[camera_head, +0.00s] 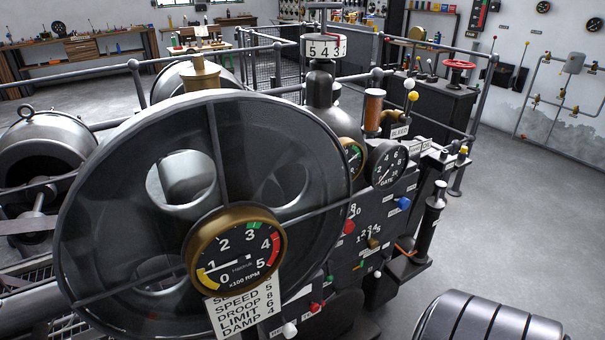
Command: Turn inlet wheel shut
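A small red handwheel (457,64) sits on top of a dark cabinet (437,103) at the back right, beyond a railing. No label on it can be read, so I cannot tell for sure that it is the inlet wheel. Neither of my grippers is in view.
A dark control panel (365,235) with a gate gauge (388,163), coloured knobs and levers stands right of the big wheel. Metal rails (482,85) cross before the cabinet. A dark banded rounded shape (490,322) fills the bottom right. Floor (500,210) is clear at right.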

